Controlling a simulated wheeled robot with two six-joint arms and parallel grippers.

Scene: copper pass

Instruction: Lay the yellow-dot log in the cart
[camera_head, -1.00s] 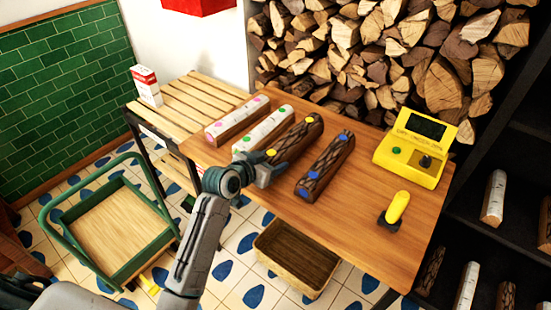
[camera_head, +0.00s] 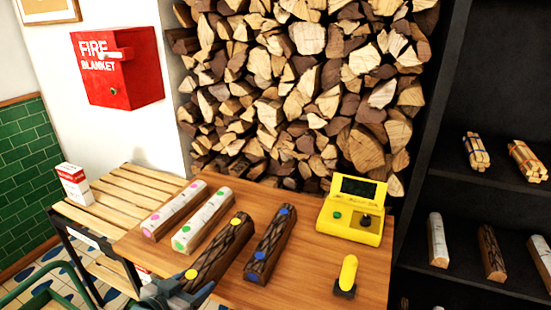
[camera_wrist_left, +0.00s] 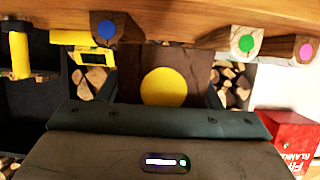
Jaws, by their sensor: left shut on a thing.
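The yellow-dot log (camera_head: 217,250) is dark-barked with yellow dots. In the head view it lies between the green-dot log (camera_head: 203,220) and the blue-dot log (camera_head: 268,245), its near end closer to the table's front edge than theirs. My left gripper (camera_head: 176,290) is shut on its near end, at the bottom of the head view. In the left wrist view the log's end with a large yellow dot (camera_wrist_left: 163,88) is right at the jaws. I cannot tell whether the log still touches the table. The cart (camera_head: 40,297) shows only a green rail at the lower left. My right gripper is out of view.
The wooden table (camera_head: 300,285) also holds a pink-dot log (camera_head: 174,210), a yellow console (camera_head: 352,212) and a yellow-handled thing (camera_head: 347,275). A slatted bench (camera_head: 130,190) with a carton (camera_head: 74,185) adjoins it. A dark shelf (camera_head: 480,205) stands right.

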